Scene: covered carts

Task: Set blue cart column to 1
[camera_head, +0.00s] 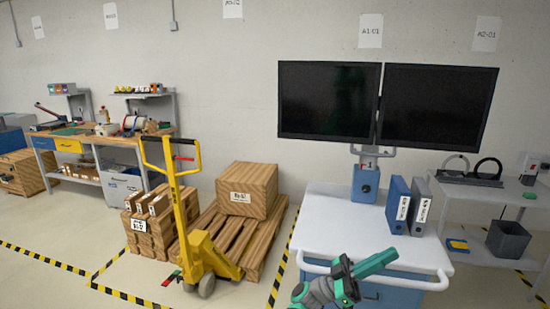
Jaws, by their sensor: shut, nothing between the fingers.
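The blue cart (330,210) stands at the right, with a white top, white rails and blue drawer fronts. At the back of its top is a blue column block (366,185) with a dark round knob on its front. A small tag above the block seems to read 1, but it is too small to be sure. Two dark monitors (330,100) hang on a grey mount above it. My gripper (385,258), teal and grey, is in front of the cart at the lower right, apart from the column. It is shut and empty.
Blue and grey binders (398,205) stand on the cart top, right of the column. A grey shelf table (490,200) is at the right. A yellow pallet jack (200,255) and a pallet with boxes (248,190) stand left. The cart top's left part is clear.

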